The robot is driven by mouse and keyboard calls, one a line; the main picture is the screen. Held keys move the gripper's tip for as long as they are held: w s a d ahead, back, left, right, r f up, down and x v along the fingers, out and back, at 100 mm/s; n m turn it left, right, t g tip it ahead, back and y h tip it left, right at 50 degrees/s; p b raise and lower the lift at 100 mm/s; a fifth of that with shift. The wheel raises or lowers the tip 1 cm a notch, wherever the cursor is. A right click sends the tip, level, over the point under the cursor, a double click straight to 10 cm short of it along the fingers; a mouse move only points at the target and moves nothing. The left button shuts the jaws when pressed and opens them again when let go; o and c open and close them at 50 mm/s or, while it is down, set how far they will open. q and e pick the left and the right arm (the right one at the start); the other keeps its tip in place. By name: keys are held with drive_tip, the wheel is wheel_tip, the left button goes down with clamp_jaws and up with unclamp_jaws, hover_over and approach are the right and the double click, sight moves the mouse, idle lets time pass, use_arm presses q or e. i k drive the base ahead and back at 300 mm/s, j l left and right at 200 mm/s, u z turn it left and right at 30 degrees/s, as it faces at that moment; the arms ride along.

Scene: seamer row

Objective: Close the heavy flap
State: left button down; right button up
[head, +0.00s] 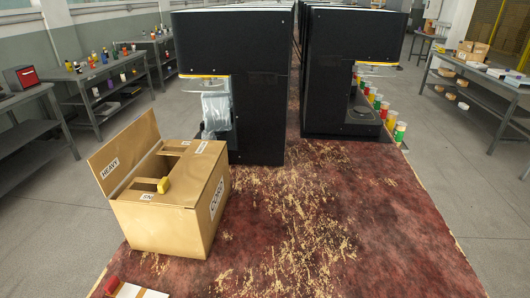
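A cardboard box (165,222) stands on the left side of the red-brown surface. Its left flap, marked HEAVY (122,150), stands up and leans outward to the left, away from the opening. The box's other top panels lie roughly flat, with a dark gap between them and the raised flap. A label shows on the front panel and another on the right panel; larger lettering is on the right side wall. A small yellow object (164,185) shows at the top opening; I cannot tell what it is. Neither of my grippers is in view.
Two black machines (260,85) (340,85) stand behind the box. The worn surface (330,220) is clear in front and to the right. A red item (110,285) and a white sheet (138,292) lie at the bottom left. Grey side tables (105,75) carry small goods.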

sight(112, 163)
drive_tip(key=j+z, duration=0.1)
drive_tip(key=j, duration=0.4)
drive_tip(key=k+j, duration=0.1)
drive_tip(key=j, duration=0.45)
drive_tip(key=j+z, duration=0.15)
drive_tip(key=j, duration=0.35)
drive_tip(key=k+j+z, duration=0.1)
drive_tip(key=j, duration=0.45)
drive_tip(key=k+j, duration=0.1)
drive_tip(key=j, duration=0.4)
drive_tip(key=z, duration=0.05)
